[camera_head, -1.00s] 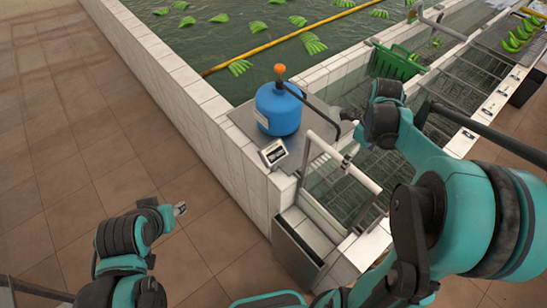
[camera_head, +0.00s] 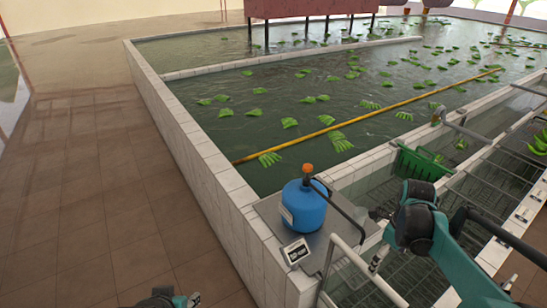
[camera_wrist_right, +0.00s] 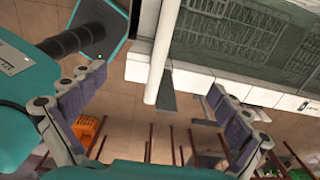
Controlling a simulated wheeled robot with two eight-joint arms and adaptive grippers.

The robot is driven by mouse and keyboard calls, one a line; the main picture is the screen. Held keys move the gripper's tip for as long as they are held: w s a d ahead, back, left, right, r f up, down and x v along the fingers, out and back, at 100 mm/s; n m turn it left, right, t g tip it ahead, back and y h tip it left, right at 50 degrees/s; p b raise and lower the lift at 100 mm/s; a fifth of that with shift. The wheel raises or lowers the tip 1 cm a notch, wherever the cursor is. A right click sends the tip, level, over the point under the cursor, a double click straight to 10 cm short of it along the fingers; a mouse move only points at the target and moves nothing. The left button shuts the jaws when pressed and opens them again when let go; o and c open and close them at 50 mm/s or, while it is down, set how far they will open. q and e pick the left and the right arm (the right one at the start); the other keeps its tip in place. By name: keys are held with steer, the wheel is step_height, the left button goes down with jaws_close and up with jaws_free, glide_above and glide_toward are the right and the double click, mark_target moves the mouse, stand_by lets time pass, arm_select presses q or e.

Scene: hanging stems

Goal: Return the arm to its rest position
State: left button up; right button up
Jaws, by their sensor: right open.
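My right arm reaches in from the right in the head view, with its dark wrist above the grated channel. My right gripper (camera_head: 375,215) is small there and partly hidden by the wrist. In the right wrist view my right gripper (camera_wrist_right: 158,95) shows its two padded fingers wide apart, with nothing held between them. A white pipe passes beyond the fingers. Only the tip of my left gripper (camera_head: 193,299) shows at the bottom edge of the head view, over the tiled floor. Its jaws are too small to read.
A blue tank (camera_head: 303,208) with an orange cap stands on a metal plate beside a small scale display (camera_head: 296,252). A white pipe rail (camera_head: 358,262) and green crate (camera_head: 420,163) are near my right arm. Banana bunches float in the walled pool. Floor at left is clear.

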steer(key=s+a+f+n+t+b, duration=0.3)
steer(key=a+f+n+b, duration=0.6)
steer(key=f+n+b, duration=0.5)
steer(key=s+a+f+n+t+b, duration=0.4)
steer(key=a+f+n+b, duration=0.5)
steer(key=f+n+b, duration=0.5)
steer(key=n+b, duration=0.2)
steer(key=b, duration=0.1)
steer(key=shift+s+a+f+n+b, duration=0.15)
steer(key=shift+s+n+b, duration=0.1)
steer(key=shift+n+b, duration=0.1)
stand_by(0.6)
